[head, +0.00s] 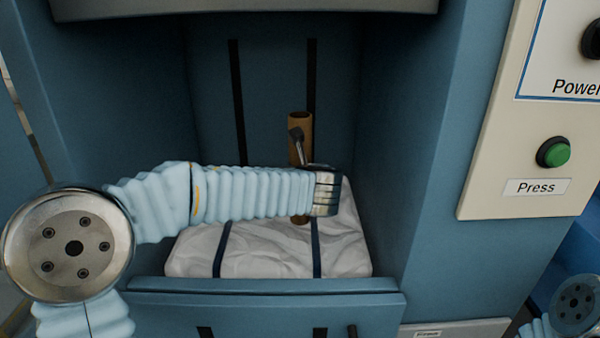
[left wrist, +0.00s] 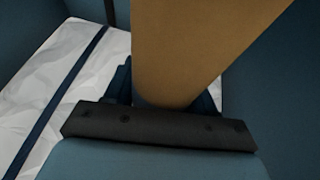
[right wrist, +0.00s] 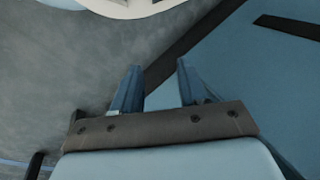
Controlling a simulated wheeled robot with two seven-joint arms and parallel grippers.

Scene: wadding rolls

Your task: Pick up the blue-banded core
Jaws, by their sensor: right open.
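A brown cardboard core (head: 300,124) stands upright at the back of the blue press chamber, partly hidden behind my left arm. In the left wrist view the core (left wrist: 190,45) rises between the jaws of my left gripper (left wrist: 168,92), with a bluish-grey strip at its end by the jaws. The jaws lie close on both sides of it; whether they are closed on it I cannot tell. In the head view a dark finger of my left gripper (head: 298,140) shows against the core. My right gripper (right wrist: 155,85) is open and empty in the right wrist view.
A white wrapped bale (head: 270,250) with dark blue straps lies on the chamber floor below my left arm. The chamber walls stand close on both sides, with a blue front ledge (head: 265,302). A panel with a green Press button (head: 555,152) is at right.

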